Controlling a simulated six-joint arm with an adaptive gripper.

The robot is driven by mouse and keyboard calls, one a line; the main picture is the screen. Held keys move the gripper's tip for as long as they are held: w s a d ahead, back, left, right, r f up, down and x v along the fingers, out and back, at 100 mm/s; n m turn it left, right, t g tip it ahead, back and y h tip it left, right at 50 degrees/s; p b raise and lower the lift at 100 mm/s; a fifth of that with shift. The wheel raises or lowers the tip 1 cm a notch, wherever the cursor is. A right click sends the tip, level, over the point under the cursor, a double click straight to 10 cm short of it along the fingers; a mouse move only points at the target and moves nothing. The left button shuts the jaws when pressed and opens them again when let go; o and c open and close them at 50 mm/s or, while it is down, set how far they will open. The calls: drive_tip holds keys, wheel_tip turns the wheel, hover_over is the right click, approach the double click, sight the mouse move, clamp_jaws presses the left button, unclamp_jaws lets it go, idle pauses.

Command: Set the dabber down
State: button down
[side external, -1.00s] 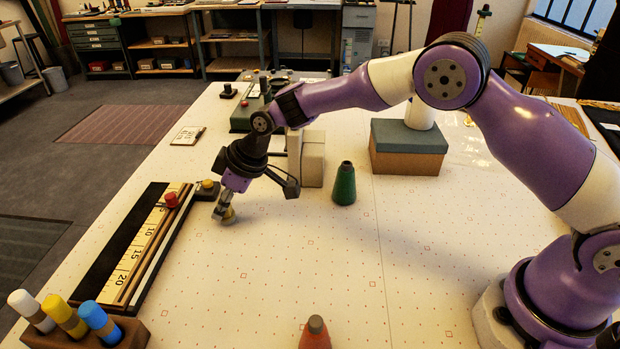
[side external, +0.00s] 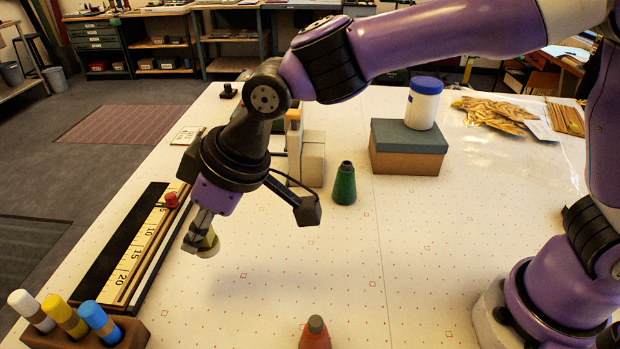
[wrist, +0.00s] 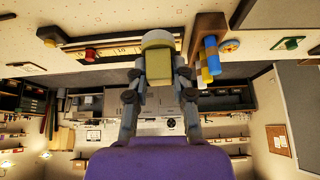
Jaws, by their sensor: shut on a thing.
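My gripper (side external: 203,238) is shut on the dabber (side external: 209,246), a small olive-yellow piece with a pale end. It appears held above the white dotted tabletop (side external: 270,265), right of the ruler tray. In the wrist view the dabber (wrist: 158,66) sits between my two fingers (wrist: 158,88), its pale end pointing away from my wrist. The fingers partly cover it in the side view.
The long ruler tray (side external: 126,268) with a red knob (side external: 171,199) lies at the left. A wooden rack (side external: 134,333) holds white, yellow and blue sticks at front left. A green cone (side external: 344,184) and a red cone (side external: 315,335) stand on the table. Open tabletop lies between.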

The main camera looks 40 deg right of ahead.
drive_tip(key=s+d, duration=0.1)
drive_tip(key=s, duration=0.9)
drive_tip(key=shift+m, duration=0.3)
drive_tip(key=w+d+f, duration=0.1)
drive_tip(key=w+f, duration=0.1)
drive_tip(key=w, duration=0.1)
drive_tip(key=w+d+f, duration=0.2)
drive_tip(key=w, duration=0.1)
drive_tip(key=w+d+f, duration=0.1)
drive_tip(key=w+f, duration=0.2)
drive_tip(key=shift+w+d, duration=0.25)
drive_tip(key=shift+w, duration=0.1)
drive_tip(key=shift+t, duration=0.3)
drive_tip(key=shift+f, duration=2.05)
drive_tip(key=shift+f, duration=0.1)
drive_tip(key=c, duration=0.7)
unclamp_jaws()
drive_tip(key=shift+c, duration=0.2)
